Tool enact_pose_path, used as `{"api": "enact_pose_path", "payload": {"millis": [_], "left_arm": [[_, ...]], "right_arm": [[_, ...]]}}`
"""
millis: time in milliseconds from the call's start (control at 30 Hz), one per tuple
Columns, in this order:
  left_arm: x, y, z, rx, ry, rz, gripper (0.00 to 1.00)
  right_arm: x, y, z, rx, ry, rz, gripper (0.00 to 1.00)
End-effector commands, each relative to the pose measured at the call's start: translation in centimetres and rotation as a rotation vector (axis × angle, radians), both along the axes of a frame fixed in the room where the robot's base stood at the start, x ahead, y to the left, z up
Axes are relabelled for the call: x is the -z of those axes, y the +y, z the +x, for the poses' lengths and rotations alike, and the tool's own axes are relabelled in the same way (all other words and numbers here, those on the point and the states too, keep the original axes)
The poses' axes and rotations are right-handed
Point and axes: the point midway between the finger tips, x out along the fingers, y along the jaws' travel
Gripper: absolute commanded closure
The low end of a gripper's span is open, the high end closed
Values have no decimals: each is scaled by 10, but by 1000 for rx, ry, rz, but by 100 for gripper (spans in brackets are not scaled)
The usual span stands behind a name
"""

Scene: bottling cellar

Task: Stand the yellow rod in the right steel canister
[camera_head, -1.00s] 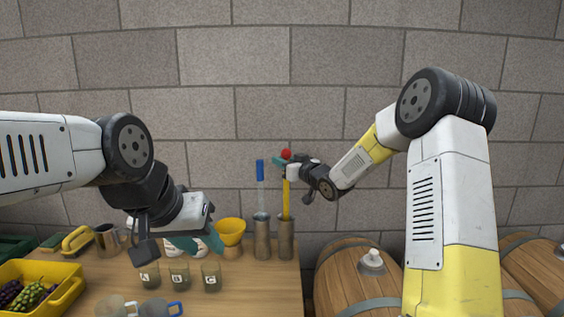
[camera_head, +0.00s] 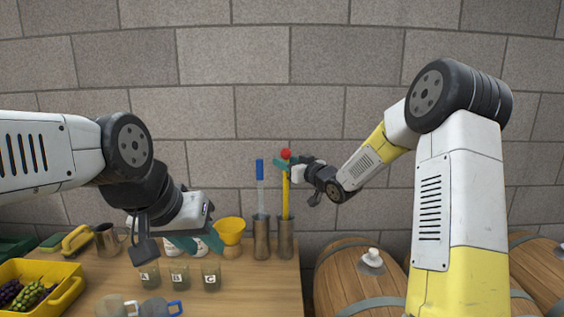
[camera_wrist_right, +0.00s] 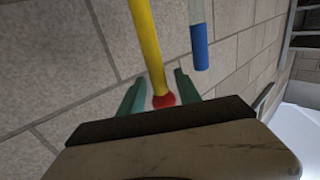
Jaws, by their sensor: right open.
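The yellow rod (camera_head: 286,195), with a red ball on top, stands upright with its lower end inside the right steel canister (camera_head: 286,240). Its bottom is hidden. My right gripper (camera_head: 283,162) is at the rod's top, just below the ball. In the right wrist view, the open teal fingers (camera_wrist_right: 158,92) lie on either side of the rod (camera_wrist_right: 147,45) near its red ball (camera_wrist_right: 164,100), with gaps showing. My left gripper (camera_head: 196,242) is low over the table, left of the yellow funnel, its teal fingers apart and nothing seen between them.
The left steel canister (camera_head: 261,238) holds a clear rod with a blue end (camera_head: 260,170), close beside the yellow one. A yellow funnel (camera_head: 230,228), several labelled cups (camera_head: 180,275) and a yellow crate of grapes (camera_head: 68,290) share the table. Barrels (camera_head: 345,282) stand to the right.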

Motion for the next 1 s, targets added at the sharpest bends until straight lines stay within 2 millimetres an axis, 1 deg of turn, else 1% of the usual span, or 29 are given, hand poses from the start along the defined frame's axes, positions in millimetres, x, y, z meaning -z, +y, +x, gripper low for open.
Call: {"api": "enact_pose_path", "payload": {"millis": [100,300,400,567,667,767,867,900,967,1000], "left_arm": [[0,0,0,0,0,0,64],[0,0,0,0,0,0,64],[0,0,0,0,0,0,64],[0,0,0,0,0,0,64],[0,0,0,0,0,0,64],[0,0,0,0,0,0,64],[0,0,0,0,0,0,64],[0,0,0,0,0,0,64],[0,0,0,0,0,0,64],[0,0,0,0,0,0,64]], "right_arm": [[-1,-17,-22,3,0,-1,60],[0,-40,-56,2,1,-1,60],[-1,-48,-67,1,-1,-1,60],[-2,-55,-76,9,4,-10,60],[-7,-63,-81,61,34,-60,60],[-17,-82,-93,171,107,-151,60],[-25,-110,-123,309,224,-234,60],[-27,-121,-140,359,281,-257,60],[-27,-136,-170,423,371,-279,60],[-26,-143,-192,456,435,-284,60]]}}
